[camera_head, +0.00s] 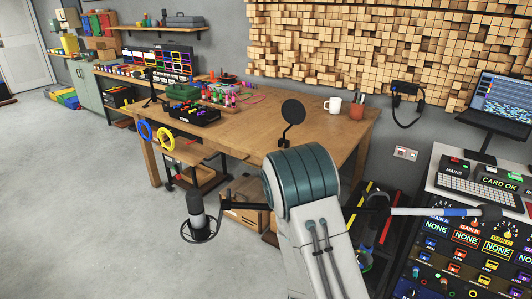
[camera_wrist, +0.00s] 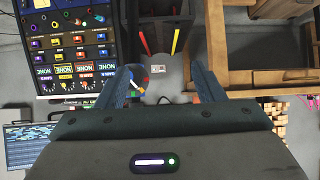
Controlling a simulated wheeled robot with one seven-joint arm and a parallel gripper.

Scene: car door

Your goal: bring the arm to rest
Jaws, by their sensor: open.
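My arm (camera_head: 305,220), white with a ribbed teal joint, rises in the front middle of the head view. It stands bent before the right part of the wooden workbench. My gripper (camera_wrist: 160,80) shows in the wrist view with its two fingers spread apart. Nothing is seen held between them. Past the fingers are a pale floor patch and some small coloured items that I cannot make out. In the head view the fingers cannot be told apart clearly behind the arm. No car door shows.
The wooden workbench (camera_head: 250,125) carries small devices, a white mug (camera_head: 333,105) and a brown mug (camera_head: 357,108). Grey floor (camera_head: 70,200) lies open on the left.

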